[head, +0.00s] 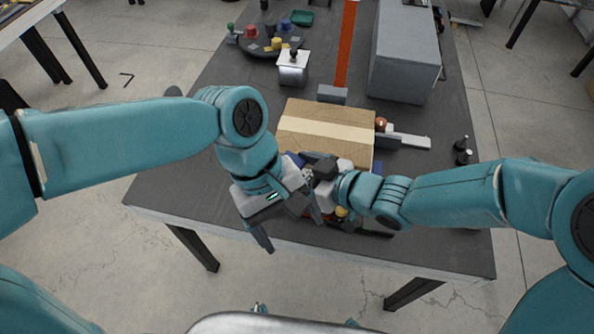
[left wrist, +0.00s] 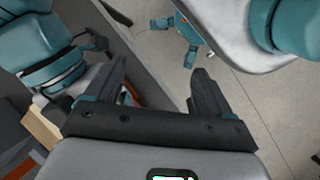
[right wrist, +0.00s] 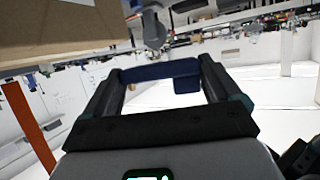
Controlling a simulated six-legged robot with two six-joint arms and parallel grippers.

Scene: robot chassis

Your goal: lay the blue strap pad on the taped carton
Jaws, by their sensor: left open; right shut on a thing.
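The taped carton (head: 300,117) is a brown box with a pale tape band across its top, in the middle of the dark table. It fills the upper left of the right wrist view (right wrist: 50,30), and a corner shows in the left wrist view (left wrist: 42,123). The blue strap pad (right wrist: 160,71) is held between the fingers of my right gripper (right wrist: 160,78), which is shut on it. In the head view only a bit of blue (head: 293,160) shows at the carton's near edge, partly hidden by the grippers. My left gripper (head: 290,230) is open and empty over the table's front edge.
A grey block (head: 332,94) and an orange-red strip (head: 346,45) lie behind the carton. A large grey box (head: 405,55) stands back right, and a round tray (head: 270,40) with coloured pieces back left. Dark bottles (head: 462,150) stand at the right. The table's left front is clear.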

